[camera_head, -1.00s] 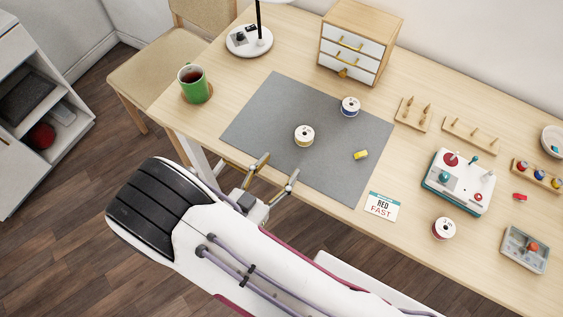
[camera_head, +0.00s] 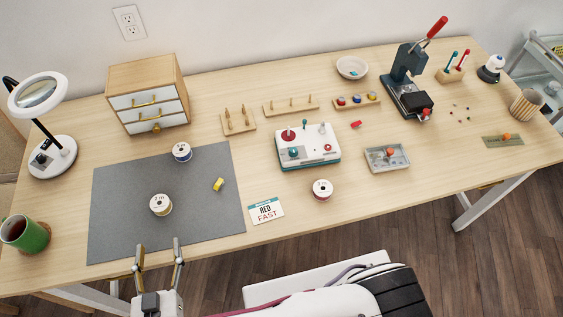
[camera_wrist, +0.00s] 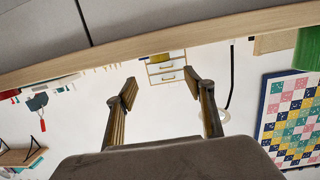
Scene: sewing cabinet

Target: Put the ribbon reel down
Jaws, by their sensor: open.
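Three ribbon reels stand on the table in the head view. A cream reel (camera_head: 160,204) marked "2 m" and a reel with blue ribbon (camera_head: 182,152) are on the grey mat (camera_head: 115,225). A reel with red ribbon (camera_head: 322,190) is on bare wood right of the "RED FAST" card (camera_head: 266,211). My gripper (camera_head: 158,252) is open and empty at the table's front edge, in front of the mat and apart from every reel. The wrist view also shows its two spread fingers (camera_wrist: 162,88) with nothing between them.
A yellow spool (camera_head: 218,185) lies on the mat. The wooden drawer box (camera_head: 147,95), magnifier lamp (camera_head: 52,150) and green mug (camera_head: 24,233) stand left. The white button device (camera_head: 307,147), grey tray (camera_head: 387,157) and press (camera_head: 405,85) stand right. The mat's front part is clear.

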